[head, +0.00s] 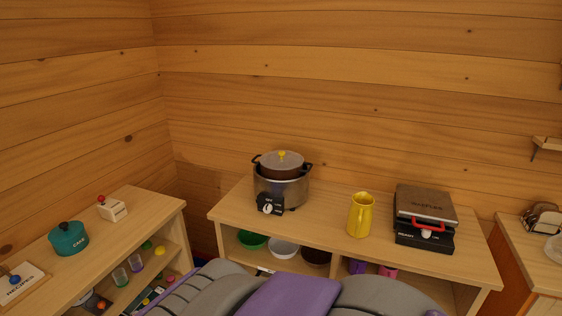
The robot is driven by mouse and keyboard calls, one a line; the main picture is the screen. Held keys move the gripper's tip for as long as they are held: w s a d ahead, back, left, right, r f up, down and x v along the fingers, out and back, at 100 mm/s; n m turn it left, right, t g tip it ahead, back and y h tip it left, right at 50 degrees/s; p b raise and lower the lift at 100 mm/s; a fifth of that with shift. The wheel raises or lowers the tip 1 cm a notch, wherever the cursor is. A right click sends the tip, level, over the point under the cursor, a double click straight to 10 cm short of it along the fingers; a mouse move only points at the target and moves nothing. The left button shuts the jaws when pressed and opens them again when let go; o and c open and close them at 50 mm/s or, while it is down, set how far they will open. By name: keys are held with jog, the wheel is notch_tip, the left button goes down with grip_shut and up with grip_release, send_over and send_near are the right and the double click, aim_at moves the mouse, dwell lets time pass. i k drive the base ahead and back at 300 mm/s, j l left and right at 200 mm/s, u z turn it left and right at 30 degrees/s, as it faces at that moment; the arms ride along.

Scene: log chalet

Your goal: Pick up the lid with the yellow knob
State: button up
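The lid with the yellow knob (281,161) is grey and round. It sits on top of a dark brown inner pot, within a silver cooker (283,189) with black side handles and a black dial. The cooker stands on the left part of the wooden counter (330,207). My gripper is not in view. Grey and purple parts at the bottom edge are my own body.
A yellow pitcher (360,215) and a black waffle maker (425,216) with a red handle stand right of the cooker. Bowls (284,248) sit on the shelf below. A left shelf holds a teal pot (68,238). Log walls stand behind.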

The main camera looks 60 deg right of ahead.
aim_at(281, 160)
jog(key=z, duration=1.75)
